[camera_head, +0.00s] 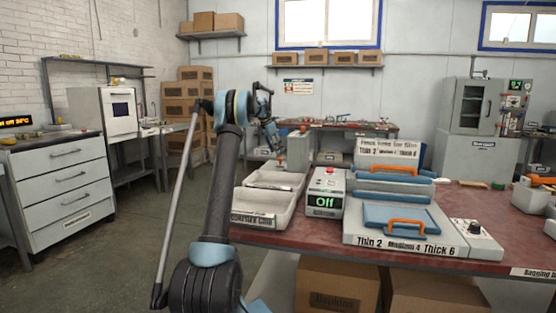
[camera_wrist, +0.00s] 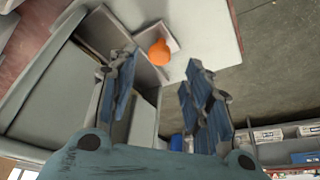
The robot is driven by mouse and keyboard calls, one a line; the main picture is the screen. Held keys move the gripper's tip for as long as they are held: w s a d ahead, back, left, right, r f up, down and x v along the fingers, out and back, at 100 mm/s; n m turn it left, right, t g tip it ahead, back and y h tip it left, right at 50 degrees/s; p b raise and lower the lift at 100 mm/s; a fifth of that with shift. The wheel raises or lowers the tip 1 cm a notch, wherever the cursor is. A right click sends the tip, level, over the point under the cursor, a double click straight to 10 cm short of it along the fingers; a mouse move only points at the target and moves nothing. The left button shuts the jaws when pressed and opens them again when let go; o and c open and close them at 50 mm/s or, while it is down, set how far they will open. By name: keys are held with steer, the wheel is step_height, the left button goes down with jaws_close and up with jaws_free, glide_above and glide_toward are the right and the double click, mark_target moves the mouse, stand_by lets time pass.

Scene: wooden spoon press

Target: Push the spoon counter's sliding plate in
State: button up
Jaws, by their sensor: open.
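I take the spoon counter to be the upright grey box (camera_head: 298,152) behind the light trays in the head view. My gripper (camera_head: 272,133) is beside its upper left side, pointing down. In the wrist view my gripper (camera_wrist: 160,75) is open, with nothing between its blue-padded fingers. Beyond the fingertips an orange rounded part (camera_wrist: 159,52) sits in a small pale open holder (camera_wrist: 172,32) next to grey box walls. I cannot tell whether this orange part belongs to the sliding plate. The plate itself is not clear in either view.
Light open trays (camera_head: 262,203) stand on the red table (camera_head: 300,236). A control box (camera_head: 326,193) reading "Off" is beside them. A press (camera_head: 395,236) with orange handles stands to the right. Open floor (camera_head: 130,235) lies left of the table.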

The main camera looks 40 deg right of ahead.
steer(key=x, duration=0.5)
steer(key=shift+f, duration=0.3)
